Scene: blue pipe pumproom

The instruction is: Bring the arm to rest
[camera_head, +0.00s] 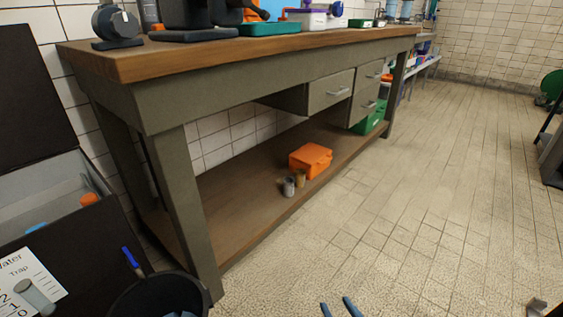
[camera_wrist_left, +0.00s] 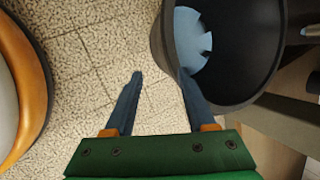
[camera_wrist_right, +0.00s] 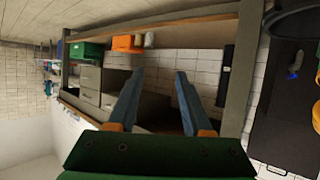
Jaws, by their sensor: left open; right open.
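My right gripper (camera_head: 338,308) shows as two blue fingertips at the bottom edge of the head view. In the right wrist view, the right gripper (camera_wrist_right: 160,72) has its fingers apart with nothing between them; the bench shows beyond. My left gripper (camera_wrist_left: 160,77) is open and empty in the left wrist view, with floor tiles between its fingers. Its right finger overlaps the rim of a black bucket (camera_wrist_left: 278,75) in that view; I cannot tell whether they touch. The arms themselves are mostly out of view.
A wooden-topped workbench (camera_head: 250,50) runs along the wall. Its lower shelf (camera_head: 225,205) bears an orange box (camera_head: 310,159) and small cans. The black bucket (camera_head: 125,300) stands near the bench's front leg, beside a dark case (camera_head: 75,235).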

